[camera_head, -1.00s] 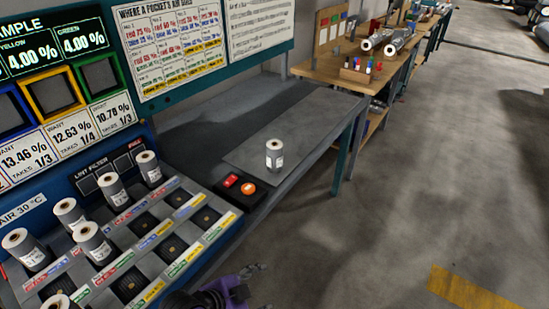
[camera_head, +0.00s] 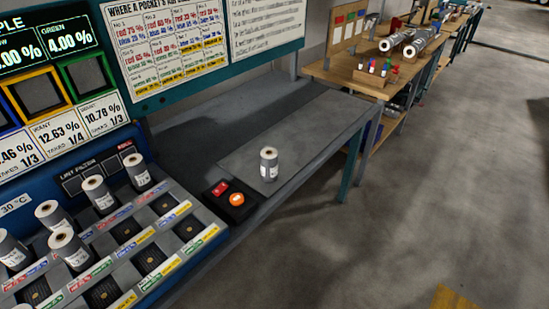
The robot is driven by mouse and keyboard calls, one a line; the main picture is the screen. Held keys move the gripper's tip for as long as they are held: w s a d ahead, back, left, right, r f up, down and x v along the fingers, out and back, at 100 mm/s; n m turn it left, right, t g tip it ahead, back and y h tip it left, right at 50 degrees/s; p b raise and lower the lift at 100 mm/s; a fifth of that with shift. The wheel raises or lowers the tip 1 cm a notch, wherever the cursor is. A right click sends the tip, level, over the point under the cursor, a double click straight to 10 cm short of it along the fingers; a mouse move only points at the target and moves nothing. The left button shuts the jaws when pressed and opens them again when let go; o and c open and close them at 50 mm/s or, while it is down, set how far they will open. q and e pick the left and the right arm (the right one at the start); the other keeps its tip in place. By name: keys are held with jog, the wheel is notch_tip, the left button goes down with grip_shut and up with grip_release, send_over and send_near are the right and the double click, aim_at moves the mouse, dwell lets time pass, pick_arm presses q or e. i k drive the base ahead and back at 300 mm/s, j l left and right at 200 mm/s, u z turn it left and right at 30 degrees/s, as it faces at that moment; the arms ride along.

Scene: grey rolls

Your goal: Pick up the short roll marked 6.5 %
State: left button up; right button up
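A short grey roll (camera_head: 269,165) with a white label stands upright and alone on the flat grey plate of the bench. Its label is too small to read. Several similar rolls stand in pockets of the sloped rack at the lower left, among them one (camera_head: 138,173) at the back, one (camera_head: 99,195) beside it and one (camera_head: 69,249) nearer the front. I cannot read which roll is marked 6.5 %. Neither of my grippers shows in the head view now.
A black box (camera_head: 229,201) with a red and an orange button sits between the rack and the lone roll. The grey plate (camera_head: 310,135) is otherwise clear. A wooden bench (camera_head: 345,76) with large rolls stands behind. Open floor (camera_head: 400,220) lies to the right.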

aim_at(269, 156)
jog(key=i+l+u, duration=0.1)
jog(key=l, duration=0.25)
jog(key=i+l+u, duration=0.1)
jog(key=i+l, duration=0.3)
jog(key=l, duration=0.3)
jog(key=j+u, duration=0.05)
